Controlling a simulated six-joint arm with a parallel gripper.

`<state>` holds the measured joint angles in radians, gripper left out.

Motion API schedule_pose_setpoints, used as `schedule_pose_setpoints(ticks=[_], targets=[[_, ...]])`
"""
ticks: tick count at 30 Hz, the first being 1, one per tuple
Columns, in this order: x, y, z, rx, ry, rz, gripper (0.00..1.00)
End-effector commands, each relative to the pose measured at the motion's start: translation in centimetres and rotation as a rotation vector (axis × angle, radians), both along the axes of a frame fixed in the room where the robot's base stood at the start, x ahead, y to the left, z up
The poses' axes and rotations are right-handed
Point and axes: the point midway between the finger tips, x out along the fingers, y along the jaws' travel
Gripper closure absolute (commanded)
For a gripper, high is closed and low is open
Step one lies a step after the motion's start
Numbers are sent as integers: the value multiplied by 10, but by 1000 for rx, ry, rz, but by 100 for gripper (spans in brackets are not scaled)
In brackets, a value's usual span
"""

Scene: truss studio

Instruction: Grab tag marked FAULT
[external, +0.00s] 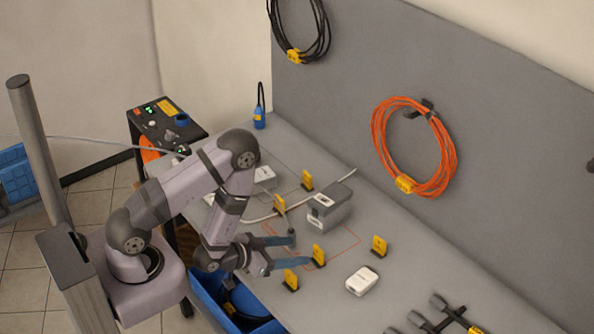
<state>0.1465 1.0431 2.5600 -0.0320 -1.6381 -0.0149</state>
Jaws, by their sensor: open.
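Several small yellow tags stand upright in dark bases on the grey bench. One tag (318,253) is just off my fingertips, and another (290,280) is below the lower finger. A third tag (379,244) is to the right, and two more, a far tag (307,178) and a nearer tag (279,204), stand farther back. Their lettering is too small to read, so I cannot tell which one says FAULT. My gripper (302,251) is open and empty, its blue fingers pointing right, low over the bench. I cannot tell whether the fingertips reach around the nearest tag.
A grey box device (328,206) stands behind the gripper, with a pale cable beside it. A white box (363,281) lies to the right. Dark connectors (438,315) lie at the lower right. A blue bin (208,306) is below the bench's front edge. Open bench lies right of the tags.

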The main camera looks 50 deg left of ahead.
Motion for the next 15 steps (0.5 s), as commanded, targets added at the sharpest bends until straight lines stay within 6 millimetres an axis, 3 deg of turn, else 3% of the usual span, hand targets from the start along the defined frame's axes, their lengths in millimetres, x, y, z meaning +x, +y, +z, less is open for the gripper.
schedule_pose_setpoints(ticks=[15], targets=[[18, -2, -10, -1, -4, -1, 42]])
